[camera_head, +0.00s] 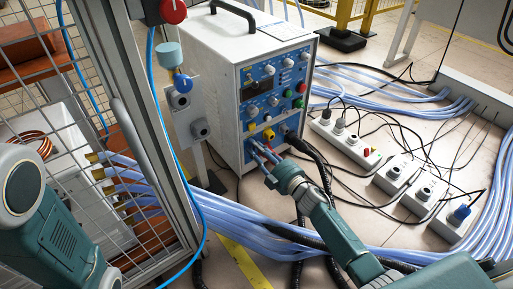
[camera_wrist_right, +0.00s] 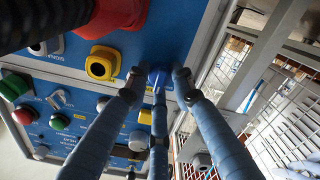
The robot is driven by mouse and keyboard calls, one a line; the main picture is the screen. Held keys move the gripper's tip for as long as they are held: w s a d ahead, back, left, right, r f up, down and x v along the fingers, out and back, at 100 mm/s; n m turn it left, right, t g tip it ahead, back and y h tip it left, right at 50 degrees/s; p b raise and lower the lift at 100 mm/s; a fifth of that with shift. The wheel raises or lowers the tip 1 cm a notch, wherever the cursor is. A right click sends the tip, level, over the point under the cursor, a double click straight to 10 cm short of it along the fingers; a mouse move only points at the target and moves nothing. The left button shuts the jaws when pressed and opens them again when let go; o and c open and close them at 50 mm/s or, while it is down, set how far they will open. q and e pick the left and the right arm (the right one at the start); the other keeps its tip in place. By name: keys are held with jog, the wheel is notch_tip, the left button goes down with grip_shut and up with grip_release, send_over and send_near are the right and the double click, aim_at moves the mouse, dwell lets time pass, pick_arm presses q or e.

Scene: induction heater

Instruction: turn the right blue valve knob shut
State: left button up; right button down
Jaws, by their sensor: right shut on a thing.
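My right gripper (camera_head: 260,152) reaches the lower left part of the blue front panel of a white heater cabinet (camera_head: 217,58). In the right wrist view, the fingers of my right gripper (camera_wrist_right: 157,84) are closed around a small blue knob (camera_wrist_right: 157,76) on the panel. The fingers cover most of the knob, so its turn angle cannot be read. In the head view the knob is hidden by the gripper. My left arm shows at the left edge of the head view, but its gripper is not in view.
A yellow socket (camera_wrist_right: 101,65) and a red plug (camera_wrist_right: 119,18) sit close to the fingers. A metal mesh fence (camera_head: 130,120) stands left of the cabinet. A post with another blue knob (camera_head: 182,82) stands beside it. Blue hoses (camera_head: 235,222) and socket strips (camera_head: 345,140) cover the floor.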

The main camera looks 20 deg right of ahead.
jog(key=n, duration=0.5)
jog(key=n+b, duration=0.1)
jog(key=n, duration=0.2)
jog(key=shift+d+f+n, duration=0.2)
jog(key=shift+d+n, duration=0.05)
jog(key=shift+n, duration=0.35)
